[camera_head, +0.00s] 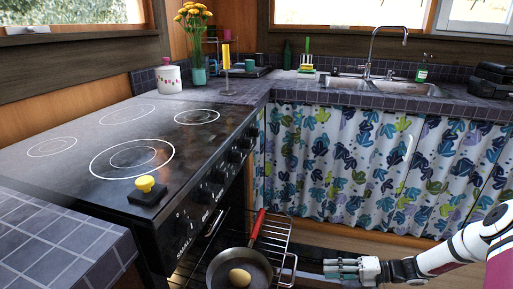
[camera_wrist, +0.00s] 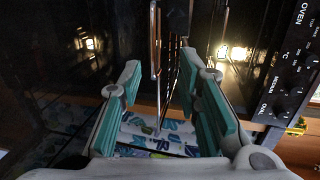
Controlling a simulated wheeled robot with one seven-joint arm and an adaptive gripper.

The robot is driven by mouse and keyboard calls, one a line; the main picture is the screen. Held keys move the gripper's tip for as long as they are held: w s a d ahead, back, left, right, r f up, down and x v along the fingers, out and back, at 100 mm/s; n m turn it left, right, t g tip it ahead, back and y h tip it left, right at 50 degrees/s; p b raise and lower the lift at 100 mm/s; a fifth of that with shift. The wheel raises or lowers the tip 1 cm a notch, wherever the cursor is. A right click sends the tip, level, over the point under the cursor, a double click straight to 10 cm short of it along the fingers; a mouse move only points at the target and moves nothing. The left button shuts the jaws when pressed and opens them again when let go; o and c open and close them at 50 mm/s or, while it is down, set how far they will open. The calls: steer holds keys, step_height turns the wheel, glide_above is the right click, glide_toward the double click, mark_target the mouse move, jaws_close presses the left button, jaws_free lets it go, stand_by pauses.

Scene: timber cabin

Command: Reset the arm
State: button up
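My gripper (camera_head: 343,268) is at the lower right in the head view, with its teal fingers pointing left toward the open oven. In the wrist view my gripper (camera_wrist: 165,85) has its two teal-padded fingers spread apart, with nothing held between them. My white and dark red arm reaches in from the right edge of the head view. The gripper is to the right of the oven rack (camera_head: 284,247) and apart from the pan (camera_head: 225,266). The pan has a red handle and sits on the rack, with a brown egg-shaped item (camera_head: 239,277) in it.
The black stove (camera_head: 90,135) with knobs stands at left, its oven open. A yellow-topped black object (camera_head: 146,190) sits on the stove's front corner. A patterned curtain (camera_head: 340,165) hangs below the sink counter (camera_head: 310,88). Floor space lies before the curtain.

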steer(key=s+a+r+n+g+h, duration=0.1)
steer(key=s+a+r+g+h, duration=0.25)
steer(key=r, duration=0.65)
steer(key=s+a+r+n+g+h, duration=0.2)
steer(key=s+r, duration=0.3)
steer(key=r, duration=0.6)
steer(key=s+a+r+n+g+h, duration=0.1)
steer(key=s+a+r+g+h, duration=0.2)
steer(key=r, duration=0.7)
steer(key=s+r+t+h, duration=0.2)
steer(key=s+r+h, duration=0.15)
steer(key=s, duration=0.85)
steer(key=s+r+t+h, duration=0.25)
steer(key=s+r, duration=0.25)
steer(key=s, duration=0.8)
step_height(320, 180, up, 27)
steer(key=t+p, duration=0.3)
steer(key=p, duration=2.2)
steer(key=shift+w+a+m+t+p, duration=0.15)
steer(key=shift+w+m+t+p, duration=0.05)
steer(key=shift+m+t+p, duration=0.1)
